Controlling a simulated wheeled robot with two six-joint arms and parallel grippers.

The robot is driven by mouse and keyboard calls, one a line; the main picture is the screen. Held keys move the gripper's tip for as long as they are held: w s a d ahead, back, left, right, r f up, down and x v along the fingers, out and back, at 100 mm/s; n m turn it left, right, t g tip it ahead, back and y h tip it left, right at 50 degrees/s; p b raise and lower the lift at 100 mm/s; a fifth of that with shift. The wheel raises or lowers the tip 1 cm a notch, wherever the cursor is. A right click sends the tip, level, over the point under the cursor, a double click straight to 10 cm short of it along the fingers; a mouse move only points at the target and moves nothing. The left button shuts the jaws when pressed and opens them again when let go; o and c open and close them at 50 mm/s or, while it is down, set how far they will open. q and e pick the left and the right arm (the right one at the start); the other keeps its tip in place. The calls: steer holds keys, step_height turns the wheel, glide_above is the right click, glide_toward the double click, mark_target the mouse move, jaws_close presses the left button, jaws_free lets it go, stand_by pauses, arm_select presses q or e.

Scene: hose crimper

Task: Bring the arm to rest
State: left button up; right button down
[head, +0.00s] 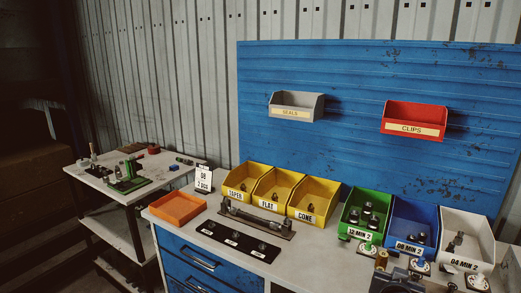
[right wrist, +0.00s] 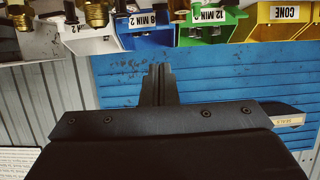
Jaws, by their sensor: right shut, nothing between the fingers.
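My right gripper (right wrist: 158,72) shows in the right wrist view, its two dark fingers together with nothing between them. That view is upside down, with the bins along its top edge and the blue wall panel behind the fingers. The fingers are apart from everything seen there. Neither gripper can be made out in the head view, and my left gripper is in no view.
The bench (head: 217,237) carries yellow bins (head: 270,189), a green bin (head: 367,215), a blue bin (head: 413,227), a white bin (head: 467,240), an orange tray (head: 178,209) and a black strip (head: 238,241). A dark device (head: 396,281) stands at the front right. A side table (head: 95,180) is left.

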steer(key=s+f+n+g+y, duration=0.25)
steer(key=s+f, duration=0.35)
steer(key=s, duration=0.5)
steer(key=s+f+n+g+y, duration=0.1)
steer(key=s+f+g, duration=0.2)
steer(key=s+f, duration=0.55)
steer(key=s+a+n+g+y, duration=0.2)
steer(key=s+a+g, duration=0.15)
steer(key=s, duration=1.35)
step_height(320, 180, down, 25)
steer(key=d, duration=0.1)
steer(key=s+a+f+g, duration=0.1)
steer(key=s+f, duration=1.3)
steer(key=f, duration=0.1)
steer(key=shift+s+f+g+y, duration=0.25)
steer(key=shift+s+g+y, duration=0.05)
steer(key=shift+s+y, duration=0.1)
steer(key=shift+a, duration=0.1)
